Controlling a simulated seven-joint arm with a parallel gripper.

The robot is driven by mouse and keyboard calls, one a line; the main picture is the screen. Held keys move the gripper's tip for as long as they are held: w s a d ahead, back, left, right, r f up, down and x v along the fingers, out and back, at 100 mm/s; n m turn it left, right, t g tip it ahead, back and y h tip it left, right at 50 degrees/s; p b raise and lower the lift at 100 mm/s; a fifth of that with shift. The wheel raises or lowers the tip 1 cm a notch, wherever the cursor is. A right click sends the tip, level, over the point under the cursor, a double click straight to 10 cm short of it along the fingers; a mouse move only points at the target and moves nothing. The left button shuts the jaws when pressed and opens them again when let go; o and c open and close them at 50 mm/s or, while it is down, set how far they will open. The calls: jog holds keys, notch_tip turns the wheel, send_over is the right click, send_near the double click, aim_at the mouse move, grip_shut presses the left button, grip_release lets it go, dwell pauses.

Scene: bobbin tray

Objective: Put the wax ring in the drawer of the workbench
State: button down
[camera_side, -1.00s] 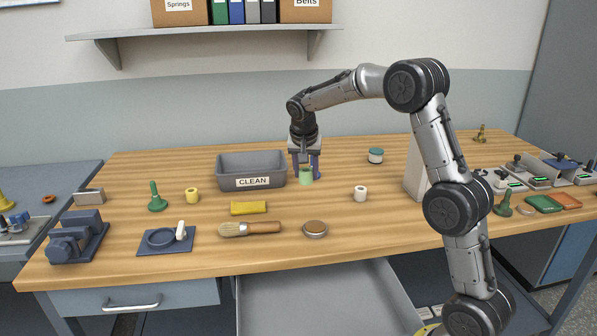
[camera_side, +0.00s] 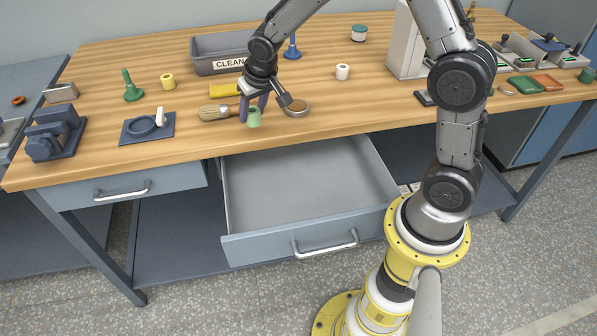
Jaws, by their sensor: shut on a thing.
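My gripper (camera_side: 254,110) is shut on a pale green, short hollow cylinder (camera_side: 254,119), which looks like the wax ring. It holds the ring upright, seemingly raised over the front part of the workbench (camera_side: 330,118), in front of the brush. The drawer (camera_side: 325,243) of the workbench is pulled open below the front edge, lower right of my gripper in the picture. Its inside looks empty and grey. The ring is not over the drawer opening in the picture.
A second drawer (camera_side: 130,187) at left is shut.

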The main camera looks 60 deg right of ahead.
jog(key=s+a+f+n+y, duration=0.1)
jog(key=s+a+f+n, duration=0.25)
jog(key=a, duration=0.35)
jog(key=s+d+f, duration=0.2)
jog(key=s+f, duration=0.1)
jog(key=f, duration=0.2)
jog(key=shift+s+d+y, duration=0.2)
jog(key=shift+s+y, duration=0.1)
jog(key=shift+s, duration=0.05)
